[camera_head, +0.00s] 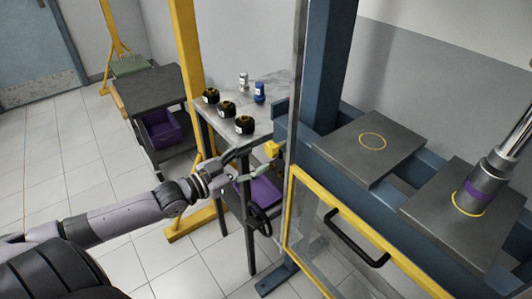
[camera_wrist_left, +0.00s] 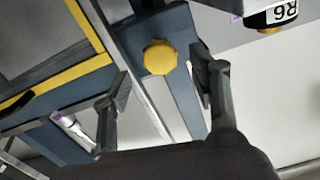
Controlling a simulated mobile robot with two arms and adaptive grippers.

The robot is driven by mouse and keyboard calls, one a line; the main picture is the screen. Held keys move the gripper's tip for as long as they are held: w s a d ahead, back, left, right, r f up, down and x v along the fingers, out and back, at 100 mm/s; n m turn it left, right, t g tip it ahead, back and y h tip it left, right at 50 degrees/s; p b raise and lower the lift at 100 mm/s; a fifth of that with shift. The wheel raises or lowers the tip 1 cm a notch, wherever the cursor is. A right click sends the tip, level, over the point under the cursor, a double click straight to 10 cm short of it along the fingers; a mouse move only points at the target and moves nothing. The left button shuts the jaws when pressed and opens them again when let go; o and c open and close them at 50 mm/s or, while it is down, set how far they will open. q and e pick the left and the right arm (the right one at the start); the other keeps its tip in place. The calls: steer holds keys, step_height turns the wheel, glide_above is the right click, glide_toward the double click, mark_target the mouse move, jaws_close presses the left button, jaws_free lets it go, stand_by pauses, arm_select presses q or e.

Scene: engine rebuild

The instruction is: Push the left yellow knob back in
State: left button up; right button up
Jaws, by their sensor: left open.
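The yellow knob (camera_head: 272,149) sticks out from the side of the blue press frame, just left of the clear guard's upright edge. It also shows in the left wrist view as a yellow, many-sided knob (camera_wrist_left: 160,57) on a blue beam. My left gripper (camera_head: 256,158) is open and empty, with its fingers pointing at the knob. In the left wrist view the knob appears between the two fingertips (camera_wrist_left: 161,77), a little beyond them. I cannot tell whether a finger touches it. My right gripper is not in view.
A grey side table (camera_head: 262,128) holds several black parts and a blue bottle (camera_head: 259,92). The yellow-framed guard door (camera_head: 340,225) with a black handle stands right of my gripper. A black handwheel (camera_head: 258,220) is below. Open tiled floor (camera_head: 130,262) lies to the left.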

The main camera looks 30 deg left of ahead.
mark_target(268, 151)
arm_select(q)
steer(key=shift+x, duration=2.35)
jaws_close()
